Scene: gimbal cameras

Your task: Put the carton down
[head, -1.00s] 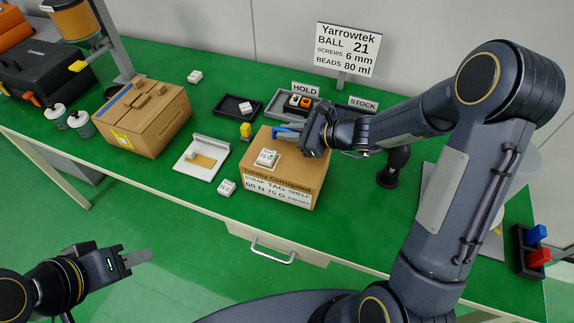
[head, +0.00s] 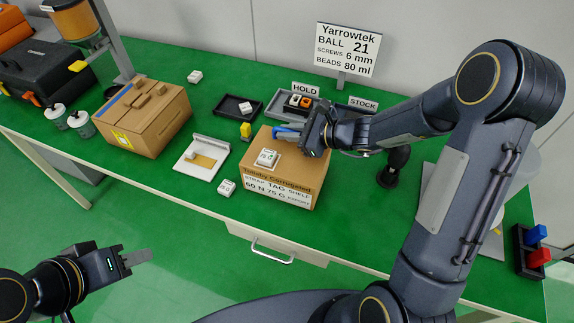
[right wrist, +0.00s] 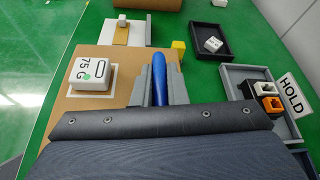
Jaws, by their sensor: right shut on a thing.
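The brown carton (head: 300,178) with printed lettering on its front is on or just above the green bench near its front edge; I cannot tell if its base touches. A white block marked 75 G (head: 266,158) is on its top, and shows in the right wrist view (right wrist: 92,75). My right gripper (head: 303,136) is at the carton's back right, its fingers shut on the carton's blue strap (right wrist: 159,78). The fingers hide part of the strap. My left gripper (head: 135,258) is low at the left, away from the bench and empty; its finger gap is unclear.
A second carton (head: 150,128) stands to the left. A white plate with a brown patch (head: 205,160), a small white block (head: 226,187) and a yellow cube (head: 246,130) are close to the carton's left. Trays (head: 272,106) lie behind, and a black stand (head: 392,170) is at the right.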

